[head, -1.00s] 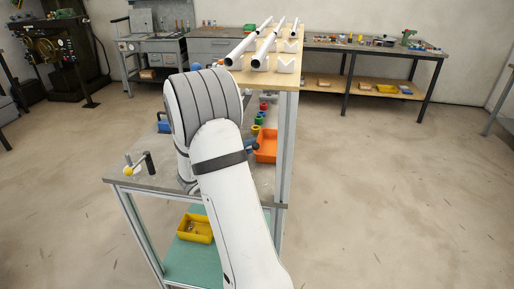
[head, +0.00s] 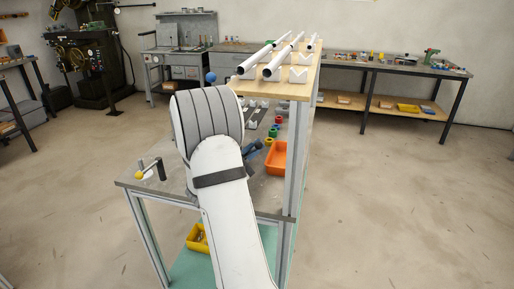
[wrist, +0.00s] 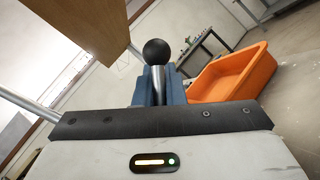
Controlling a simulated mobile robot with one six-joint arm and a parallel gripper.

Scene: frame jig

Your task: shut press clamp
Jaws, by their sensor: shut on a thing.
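In the wrist view a black ball knob (wrist: 156,52) tops a short metal rod. The blue fingers of my gripper (wrist: 158,88) stand on both sides of this rod and are shut on it, just below the knob. The rod looks like a clamp handle, but the clamp body is out of sight. In the head view my arm hides most of that spot; a bit of blue that looks like my gripper (head: 253,150) shows beside the orange bin (head: 276,158). A yellow-knobbed lever (head: 140,174) with a dark post stands at the bench's near left corner.
The orange bin also shows close on the right in the wrist view (wrist: 232,72). A raised wooden shelf (head: 285,88) bears white tubes on V-blocks. Several coloured rings (head: 272,132) lie on the bench. A blue ball (head: 211,77) shows above my arm. The floor on the right is clear.

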